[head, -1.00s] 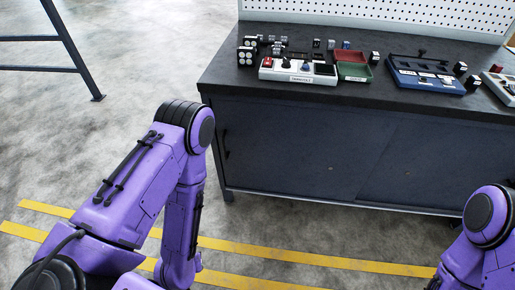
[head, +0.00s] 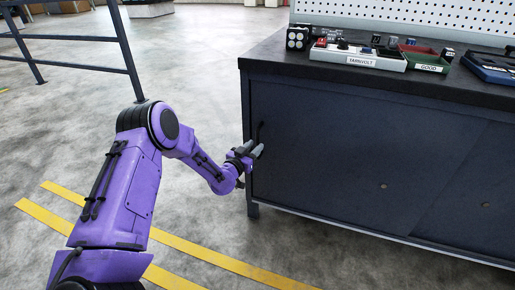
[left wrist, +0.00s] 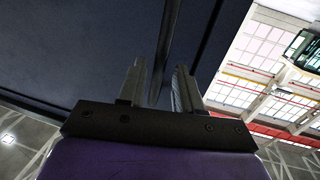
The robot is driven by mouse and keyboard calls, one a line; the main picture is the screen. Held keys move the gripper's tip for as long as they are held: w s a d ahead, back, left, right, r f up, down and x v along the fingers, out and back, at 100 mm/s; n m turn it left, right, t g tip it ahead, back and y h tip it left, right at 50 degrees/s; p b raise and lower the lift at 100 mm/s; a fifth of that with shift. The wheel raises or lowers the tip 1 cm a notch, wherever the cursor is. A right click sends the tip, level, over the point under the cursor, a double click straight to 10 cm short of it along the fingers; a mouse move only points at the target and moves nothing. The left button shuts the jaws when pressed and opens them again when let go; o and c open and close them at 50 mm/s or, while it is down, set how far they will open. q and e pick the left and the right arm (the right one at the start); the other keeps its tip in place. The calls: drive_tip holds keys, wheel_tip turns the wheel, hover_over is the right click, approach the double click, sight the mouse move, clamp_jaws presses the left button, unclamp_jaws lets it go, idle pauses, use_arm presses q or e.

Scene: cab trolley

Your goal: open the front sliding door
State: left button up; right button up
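The front sliding door (head: 340,150) is a dark blue-grey panel on the cabinet's front, and it covers the left part of that front. Its dark vertical handle (head: 259,131) is near the panel's left edge. My left gripper (head: 254,150) is at this handle, with its fingers pointing toward the door. In the left wrist view, the fingers of my left gripper (left wrist: 160,78) are apart, and a dark bar, apparently the handle (left wrist: 169,45), runs between them. I cannot tell whether either finger touches it. My right gripper is out of view.
The dark worktop (head: 290,60) above holds a labelled white tray (head: 358,58), a green bin (head: 428,66) and a blue tray (head: 490,68). A dark metal frame (head: 70,38) stands at the far left. Yellow floor lines (head: 190,250) cross free floor.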

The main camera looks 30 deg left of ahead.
use_arm(q)
drive_tip(key=shift+w, duration=1.4)
clamp_jaws()
